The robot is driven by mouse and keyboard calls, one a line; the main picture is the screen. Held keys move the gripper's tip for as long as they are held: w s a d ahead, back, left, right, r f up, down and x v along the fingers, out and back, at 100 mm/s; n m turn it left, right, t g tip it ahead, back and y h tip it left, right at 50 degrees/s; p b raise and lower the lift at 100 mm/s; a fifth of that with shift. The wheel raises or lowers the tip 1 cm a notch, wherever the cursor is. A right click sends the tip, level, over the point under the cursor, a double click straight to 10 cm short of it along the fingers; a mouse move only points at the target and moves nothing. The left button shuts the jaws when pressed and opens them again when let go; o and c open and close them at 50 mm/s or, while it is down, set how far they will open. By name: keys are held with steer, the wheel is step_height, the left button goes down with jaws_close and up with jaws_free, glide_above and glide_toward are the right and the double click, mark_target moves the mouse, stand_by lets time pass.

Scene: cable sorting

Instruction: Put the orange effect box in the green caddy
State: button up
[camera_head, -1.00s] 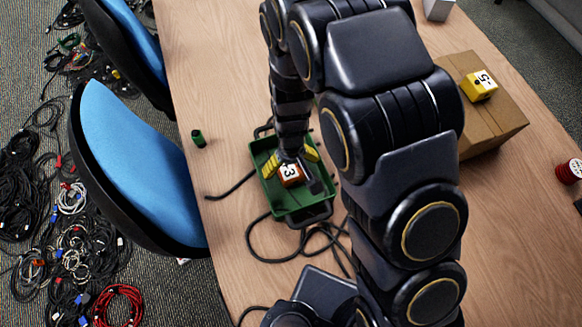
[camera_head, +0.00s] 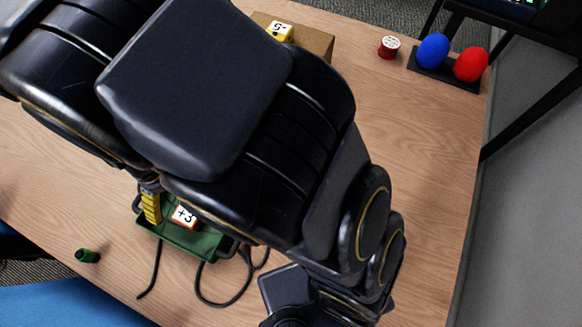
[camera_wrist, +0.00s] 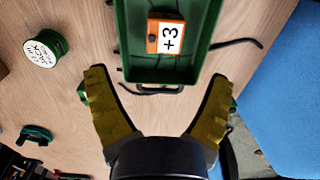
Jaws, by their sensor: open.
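The orange effect box (camera_head: 184,216), with a white "+3" label, lies inside the green caddy (camera_head: 205,243). In the wrist view the orange box (camera_wrist: 152,36) rests on the floor of the green tray-like caddy (camera_wrist: 127,68), label facing up. My gripper (camera_wrist: 158,90) has its yellow fingers spread wide with nothing between them. It is apart from the box, by the caddy's handle end in the wrist view. In the head view one yellow finger (camera_head: 151,207) shows over the caddy's left part; my arm hides the rest of the gripper and part of the caddy.
A cardboard box (camera_head: 314,41) carries a yellow box (camera_head: 280,32) labelled "-5". A red spool (camera_head: 389,47) and a stand with blue and red egg shapes (camera_head: 433,51) are at the far right. A green cylinder (camera_head: 87,256) and black cables (camera_head: 222,303) lie near the caddy.

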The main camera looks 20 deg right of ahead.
steer(key=s+d+r+m, duration=0.2)
steer(key=d+r+m, duration=0.2)
steer(key=d+r, duration=0.8)
steer(key=s+d+r+m+g, duration=0.1)
steer(key=s+d+r+m, duration=0.3)
steer(key=s+d, duration=0.6)
steer(key=shift+s+r+m, duration=0.4)
steer(key=shift+s, duration=0.05)
